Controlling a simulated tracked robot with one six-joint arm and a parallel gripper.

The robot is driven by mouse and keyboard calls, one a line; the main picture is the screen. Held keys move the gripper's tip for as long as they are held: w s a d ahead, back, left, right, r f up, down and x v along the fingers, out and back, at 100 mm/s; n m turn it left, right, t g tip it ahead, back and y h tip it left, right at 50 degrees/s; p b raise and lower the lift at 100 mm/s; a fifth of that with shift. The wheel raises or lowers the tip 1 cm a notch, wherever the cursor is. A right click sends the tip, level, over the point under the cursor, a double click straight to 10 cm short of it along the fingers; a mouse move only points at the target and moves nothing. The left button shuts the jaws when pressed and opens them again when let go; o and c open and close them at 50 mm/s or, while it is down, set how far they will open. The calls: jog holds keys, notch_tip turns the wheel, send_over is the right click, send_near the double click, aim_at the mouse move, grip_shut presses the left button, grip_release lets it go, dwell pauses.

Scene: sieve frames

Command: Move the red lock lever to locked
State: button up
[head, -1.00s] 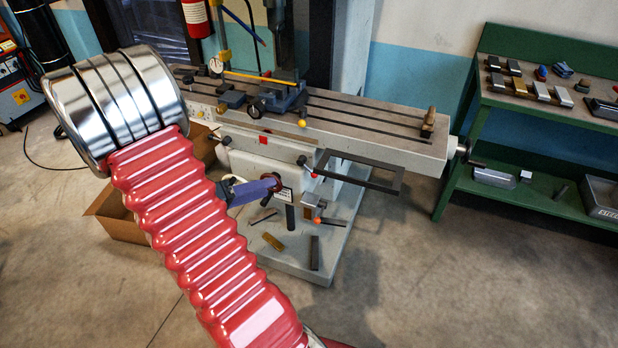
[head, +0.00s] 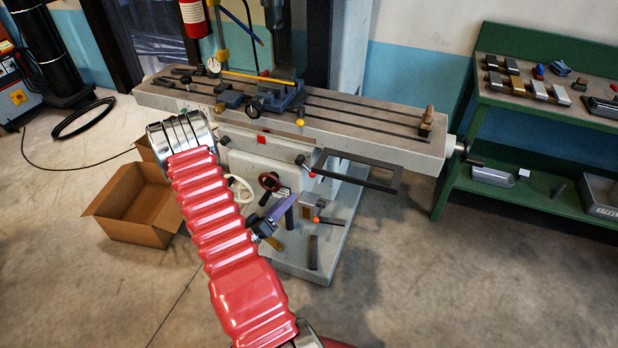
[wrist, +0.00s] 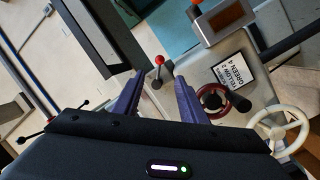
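The red lock lever (head: 306,167) is a short dark lever with a red ball, on the front of the grey milling machine under its table. In the wrist view the lever (wrist: 158,69) shows upright between and beyond the two fingertips, its red ball at the top. My gripper (wrist: 159,80) is open and empty, with its purple fingers on either side of the lever in the picture. In the head view my gripper (head: 289,203) is below the lever, pointing up toward the machine. I see no contact; the exact gap cannot be told.
A red handwheel (head: 269,181) and a white handwheel (head: 238,191) are left of the lever. A label plate (wrist: 229,72) is beside it. A dark rectangular frame (head: 358,178) juts out at right. A lever with an orange ball (head: 316,219) is lower. A cardboard box (head: 137,215) stands left.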

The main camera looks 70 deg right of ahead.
aim_at(306, 167)
jog(key=shift+d, duration=0.1)
dwell(0.3)
jog(key=x, duration=1.3)
jog(key=shift+s+d, duration=0.15)
jog(key=shift+d, duration=0.1)
jog(key=shift+c, duration=0.3)
grip_shut()
